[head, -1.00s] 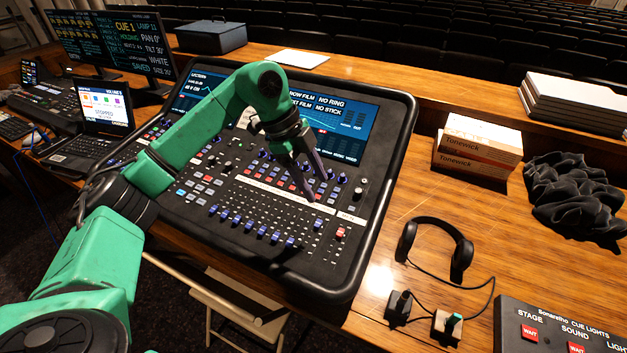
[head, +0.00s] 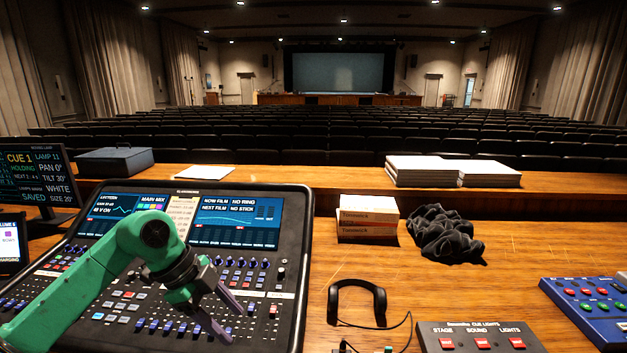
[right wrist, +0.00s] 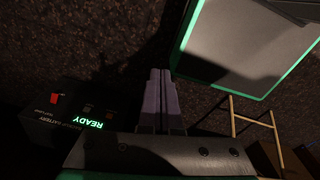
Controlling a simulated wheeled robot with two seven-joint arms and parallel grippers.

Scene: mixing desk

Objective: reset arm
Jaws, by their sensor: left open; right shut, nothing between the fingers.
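My left arm reaches in from the left in the head view. Its left gripper (head: 222,318) is open, with its two fingers apart over the mixing desk (head: 293,215) and its knobs and faders. I cannot tell whether the fingertips touch the desk. Nothing shows between them. My right gripper (right wrist: 158,78) shows only in the right wrist view. Its two fingers lie together, shut and empty, above a dark floor.
A headset (head: 358,290), a cue lights box (head: 478,338) and a blue button box (head: 590,300) stand on the wooden desk. Tonewick boxes (head: 368,217) and a black cloth (head: 442,236) lie behind. In the right wrist view, a black box with READY (right wrist: 88,123) is at left.

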